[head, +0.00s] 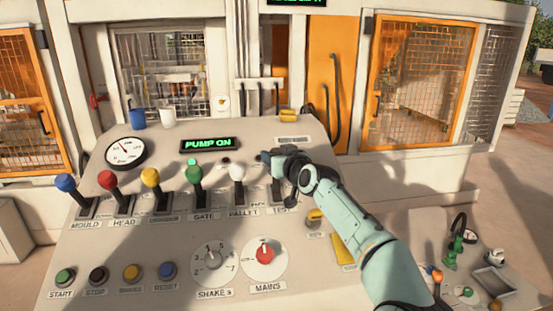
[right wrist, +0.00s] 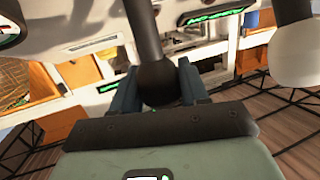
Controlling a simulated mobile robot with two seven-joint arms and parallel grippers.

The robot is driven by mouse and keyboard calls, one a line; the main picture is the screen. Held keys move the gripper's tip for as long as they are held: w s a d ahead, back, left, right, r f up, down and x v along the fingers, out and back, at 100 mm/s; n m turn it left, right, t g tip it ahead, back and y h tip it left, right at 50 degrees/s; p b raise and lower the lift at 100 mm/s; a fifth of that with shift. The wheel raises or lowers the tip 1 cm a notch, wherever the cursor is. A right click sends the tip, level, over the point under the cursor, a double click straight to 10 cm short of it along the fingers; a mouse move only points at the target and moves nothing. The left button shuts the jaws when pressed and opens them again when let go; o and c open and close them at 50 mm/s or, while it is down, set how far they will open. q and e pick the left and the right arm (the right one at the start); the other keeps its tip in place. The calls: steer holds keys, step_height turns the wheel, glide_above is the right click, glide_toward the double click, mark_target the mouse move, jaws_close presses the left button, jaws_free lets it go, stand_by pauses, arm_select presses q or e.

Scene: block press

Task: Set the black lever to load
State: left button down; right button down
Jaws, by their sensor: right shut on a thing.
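The black lever (head: 277,186) is the rightmost in the row on the sloped console, right of the white-knobbed lever (head: 236,174). My right gripper (head: 268,157) is at its top and hides the knob in the head view. In the right wrist view, the black ball knob (right wrist: 157,84) sits between the two fingers of my right gripper (right wrist: 158,92), which is shut on it. The shaft runs up from the knob in that view. The small position marks beside the lever are too blurred or covered to read. My left gripper is not in view.
Levers with blue (head: 65,182), red, yellow and green knobs stand to the left. A green display (head: 209,145) reads PUMP ON. Two dials, including a red-centred one (head: 265,254), and several push buttons are nearer. Two cups (head: 168,118) stand at the back.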

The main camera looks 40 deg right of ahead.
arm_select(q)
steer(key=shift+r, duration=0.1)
arm_select(e)
steer(key=shift+w+d+r, duration=0.2)
steer(key=shift+w, duration=0.05)
steer(key=c, duration=0.6)
jaws_free()
steer(key=shift+f, duration=0.15)
steer(key=shift+s+a, duration=0.1)
steer(key=shift+s, duration=0.3)
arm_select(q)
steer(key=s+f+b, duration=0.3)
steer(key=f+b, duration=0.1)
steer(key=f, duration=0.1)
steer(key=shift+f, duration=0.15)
arm_select(e)
steer(key=v, duration=1.2)
steer(key=shift+s, duration=0.25)
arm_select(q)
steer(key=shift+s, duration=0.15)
